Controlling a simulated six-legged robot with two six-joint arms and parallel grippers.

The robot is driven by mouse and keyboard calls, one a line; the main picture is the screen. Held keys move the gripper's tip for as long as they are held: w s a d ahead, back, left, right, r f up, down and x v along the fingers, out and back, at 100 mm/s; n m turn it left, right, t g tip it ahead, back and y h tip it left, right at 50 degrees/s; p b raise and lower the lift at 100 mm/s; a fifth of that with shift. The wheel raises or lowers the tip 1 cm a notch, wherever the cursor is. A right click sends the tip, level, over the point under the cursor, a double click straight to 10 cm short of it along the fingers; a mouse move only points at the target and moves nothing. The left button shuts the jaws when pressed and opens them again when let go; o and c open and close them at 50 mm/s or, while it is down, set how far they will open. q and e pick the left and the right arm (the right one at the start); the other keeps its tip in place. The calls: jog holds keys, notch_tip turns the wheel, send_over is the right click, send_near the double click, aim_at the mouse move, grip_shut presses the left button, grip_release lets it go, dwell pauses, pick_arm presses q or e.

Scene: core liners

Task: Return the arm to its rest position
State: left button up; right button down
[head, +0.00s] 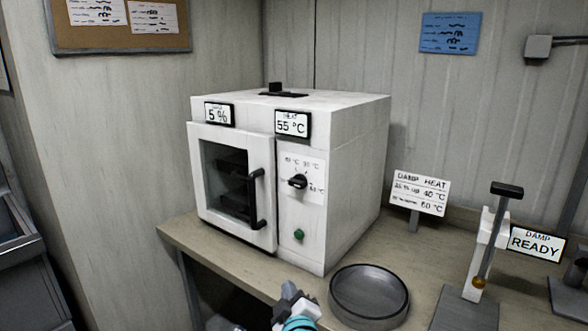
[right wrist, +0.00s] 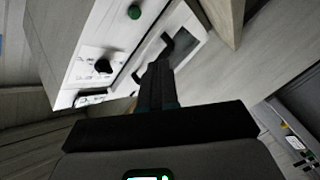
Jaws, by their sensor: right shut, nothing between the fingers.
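My right gripper (head: 290,295) shows at the bottom middle of the head view, in front of the bench edge and below the white oven (head: 340,150). It is shut and empty. In the right wrist view its dark fingers (right wrist: 158,80) are together, with the oven's front beyond them, seen tilted. The oven's door (head: 213,205) looks closed, and its dark handle (head: 257,198) is apart from the gripper. My left gripper is not in view.
The bench (head: 405,250) carries a round grey dish (head: 369,293) right of my gripper, a sign reading DAMP HEAT (head: 420,192) and a lever stand (head: 484,245). The oven has a black knob (head: 298,181) and a green button (head: 299,234). Grey bins (head: 25,250) stand at far left.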

jog(key=s+d+f+m+g, duration=0.2)
jog(key=s+d+f+g, duration=0.15)
jog(key=f, duration=0.45)
jog(key=s+d+f+m+g+p, duration=0.1)
jog(key=s+d+f+m+g, duration=0.1)
jog(key=s+f, duration=0.35)
jog(key=s+d+f+m+g, duration=0.2)
jog(key=s+d+f+g, duration=0.1)
jog(key=f, duration=0.6)
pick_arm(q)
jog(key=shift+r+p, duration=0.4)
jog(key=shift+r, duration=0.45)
pick_arm(e)
jog(key=s+d+f+m+g, duration=0.1)
jog(key=s+f+m+g, duration=0.1)
jog(key=s, duration=0.6)
jog(key=s+d+f+m+g, duration=0.2)
jog(key=s+f+m+g, duration=0.1)
jog(key=s, duration=0.5)
jog(key=s+d+f+m+g+y, duration=0.1)
jog(key=s+f+m+g, duration=0.1)
jog(key=s, duration=0.6)
notch_tip(320, 180, down, 2)
jog(key=shift+d+f+m+g, duration=0.25)
jog(key=shift+m+g, duration=0.15)
jog(key=shift+g, duration=0.15)
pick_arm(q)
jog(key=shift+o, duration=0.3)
